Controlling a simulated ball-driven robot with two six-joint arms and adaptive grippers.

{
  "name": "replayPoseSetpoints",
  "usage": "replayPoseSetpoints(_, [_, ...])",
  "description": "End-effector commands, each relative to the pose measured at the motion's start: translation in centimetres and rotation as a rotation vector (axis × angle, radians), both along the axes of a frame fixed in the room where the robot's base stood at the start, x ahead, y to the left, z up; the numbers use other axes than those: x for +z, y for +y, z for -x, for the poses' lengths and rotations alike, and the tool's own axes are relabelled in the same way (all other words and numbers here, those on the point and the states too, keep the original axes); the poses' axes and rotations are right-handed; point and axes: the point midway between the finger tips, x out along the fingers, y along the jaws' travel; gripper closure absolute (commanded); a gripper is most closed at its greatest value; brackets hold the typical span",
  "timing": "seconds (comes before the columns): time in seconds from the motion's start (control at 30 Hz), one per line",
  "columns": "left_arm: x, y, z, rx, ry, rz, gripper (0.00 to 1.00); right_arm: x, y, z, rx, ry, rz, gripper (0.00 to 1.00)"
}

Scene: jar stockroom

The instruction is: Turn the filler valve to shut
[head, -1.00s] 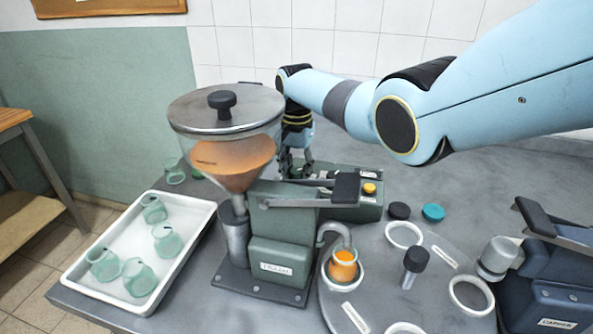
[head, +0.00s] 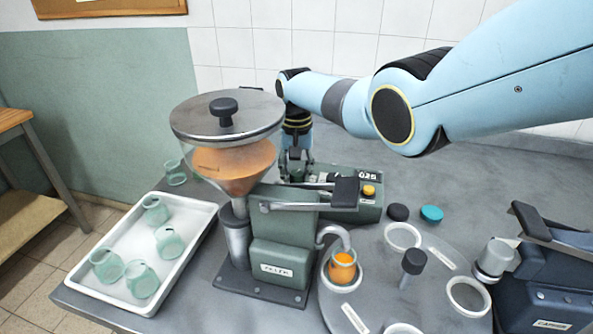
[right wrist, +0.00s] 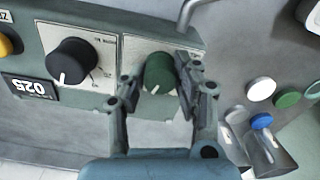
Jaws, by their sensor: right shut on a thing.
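The filler (head: 285,240) is a green machine with a glass hopper (head: 228,150) of orange product. Its spout hangs over a jar (head: 342,268) that holds orange product. In the right wrist view a green knob (right wrist: 159,72) sits on a pale plate, its white pointer toward the bottom of the picture. My right gripper (right wrist: 156,84) is shut on this knob, one finger at each side. In the head view the right gripper (head: 296,165) is behind the filler, partly hidden by it. My left gripper is not in view.
A black dial knob (right wrist: 71,62) and a display reading 025 (right wrist: 28,87) are beside the green knob. A white tray (head: 75,270) with several green glass jars stands at left. Black (head: 397,212) and teal (head: 431,213) lids lie behind the round turntable (head: 440,290).

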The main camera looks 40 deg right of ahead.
Motion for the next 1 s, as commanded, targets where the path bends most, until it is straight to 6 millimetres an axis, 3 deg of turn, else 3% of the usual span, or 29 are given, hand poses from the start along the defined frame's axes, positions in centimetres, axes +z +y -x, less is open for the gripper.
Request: replayPoseSetpoints(1.0, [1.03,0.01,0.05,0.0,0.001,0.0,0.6,0.09,0.08,-0.1,0.919,-0.002,0.001,1.0])
